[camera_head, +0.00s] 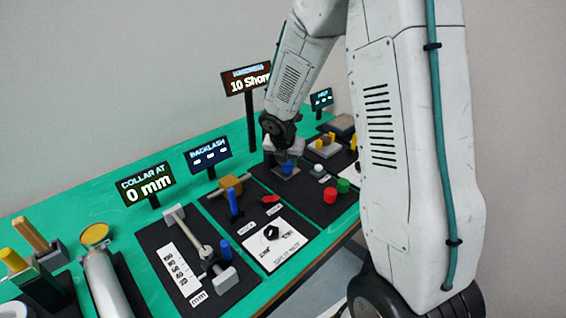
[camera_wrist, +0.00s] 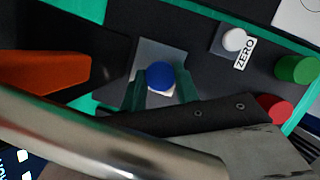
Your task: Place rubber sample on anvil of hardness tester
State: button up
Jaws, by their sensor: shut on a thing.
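A blue rubber sample (camera_wrist: 160,75) sits between the two dark fingers of my gripper (camera_wrist: 161,92) in the wrist view. It also shows as a small blue piece below my gripper (camera_head: 287,160) in the head view. My gripper is shut on it. Under the sample is a grey square plate (camera_wrist: 150,50) of the hardness tester, with a pale patch partly hidden by the sample. I cannot tell whether the sample touches the surface below. The tester's display (camera_head: 248,80) reads "10 Shore". A red sample (camera_head: 330,195) and a green sample (camera_head: 343,185) stand to the right.
A white ZERO button (camera_wrist: 235,40) is near the plate. Left on the green bench (camera_head: 130,180) are a BACKLASH station (camera_head: 208,153) and a collar station (camera_head: 147,184). A shiny curved metal part (camera_wrist: 100,140) crosses the wrist view, and an orange block (camera_wrist: 40,70) is at its left.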

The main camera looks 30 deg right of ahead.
jog(key=shift+w+f, duration=0.15)
jog(key=shift+d, duration=0.1)
jog(key=o, duration=1)
jog(key=shift+f, duration=0.15)
